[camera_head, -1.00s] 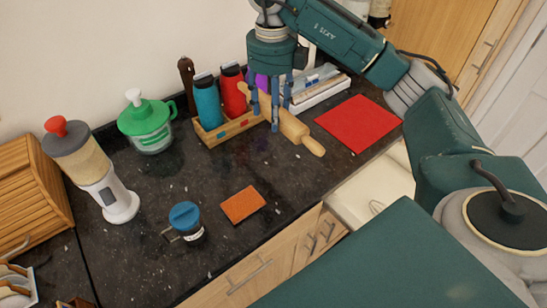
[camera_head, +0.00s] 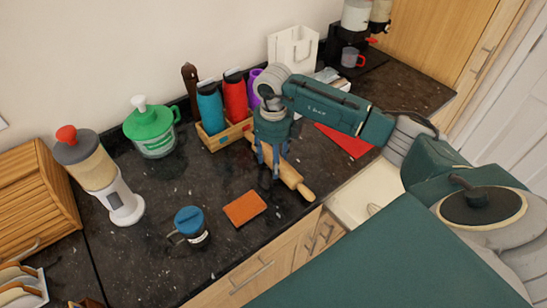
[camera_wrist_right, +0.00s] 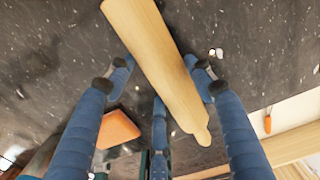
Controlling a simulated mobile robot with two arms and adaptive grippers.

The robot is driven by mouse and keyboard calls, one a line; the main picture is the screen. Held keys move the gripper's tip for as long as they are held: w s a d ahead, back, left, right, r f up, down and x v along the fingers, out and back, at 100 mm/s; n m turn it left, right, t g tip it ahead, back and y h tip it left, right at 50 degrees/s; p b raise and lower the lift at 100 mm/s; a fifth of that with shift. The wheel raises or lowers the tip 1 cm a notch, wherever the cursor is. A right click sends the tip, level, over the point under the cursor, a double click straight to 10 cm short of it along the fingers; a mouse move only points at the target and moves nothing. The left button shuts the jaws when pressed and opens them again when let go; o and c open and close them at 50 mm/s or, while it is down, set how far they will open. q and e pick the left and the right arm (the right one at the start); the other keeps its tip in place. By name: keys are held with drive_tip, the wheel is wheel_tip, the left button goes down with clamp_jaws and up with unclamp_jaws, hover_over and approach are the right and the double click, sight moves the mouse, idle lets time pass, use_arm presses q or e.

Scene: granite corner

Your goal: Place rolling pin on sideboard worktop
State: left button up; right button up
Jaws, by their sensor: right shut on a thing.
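The light wooden rolling pin (camera_head: 291,176) lies slantwise at the dark speckled worktop (camera_head: 150,248), its near handle close to the front edge. My right gripper (camera_head: 270,180) comes down on it from above and hides part of it. In the right wrist view the blue fingers of my right gripper (camera_wrist_right: 160,85) are closed around the rolling pin (camera_wrist_right: 165,70), with the worktop (camera_wrist_right: 50,50) close behind it. I cannot tell whether the pin touches the worktop. My left gripper is not in view.
An orange pad (camera_head: 245,208) and a blue-lidded jar (camera_head: 190,225) are to the left. A wooden bottle crate (camera_head: 228,137) stands behind. A red mat (camera_head: 345,141) lies to the right, partly hidden by my arm. An open drawer (camera_head: 358,195) is below the front edge.

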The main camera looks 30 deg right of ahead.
drive_tip(key=o, duration=1.4)
drive_tip(key=shift+f, duration=0.1)
drive_tip(key=shift+o, duration=0.2)
drive_tip(key=shift+r, duration=0.4)
wheel_tip(320, 180, up, 12)
drive_tip(key=b, duration=0.4)
drive_tip(key=shift+f, duration=0.25)
